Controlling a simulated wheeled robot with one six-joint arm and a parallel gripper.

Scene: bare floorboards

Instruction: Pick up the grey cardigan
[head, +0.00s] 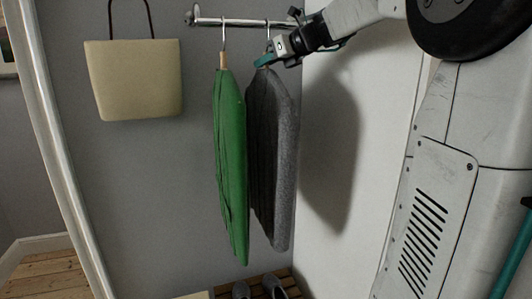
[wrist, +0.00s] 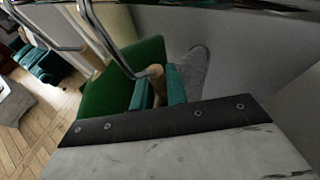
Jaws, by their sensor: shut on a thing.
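The grey cardigan (head: 273,155) hangs on a hanger from the wall rail (head: 245,22) in the head view, right of the green garment. My gripper (head: 264,61) is at the top of the cardigan, just under the hanger's metal hook. In the wrist view my teal fingers (wrist: 160,89) are shut on the wooden neck of the hanger (wrist: 156,73). A grey shoulder of the cardigan (wrist: 194,69) shows beyond them. The hook (head: 268,35) still appears to be at the rail. Most of the cardigan is hidden in the wrist view.
A green garment (head: 231,160) hangs close on the left. A cream bag (head: 134,80) hangs further left. Dark shoes (head: 258,288) stand on a slatted wooden rack below. A pale wall (head: 385,130) is close on the right.

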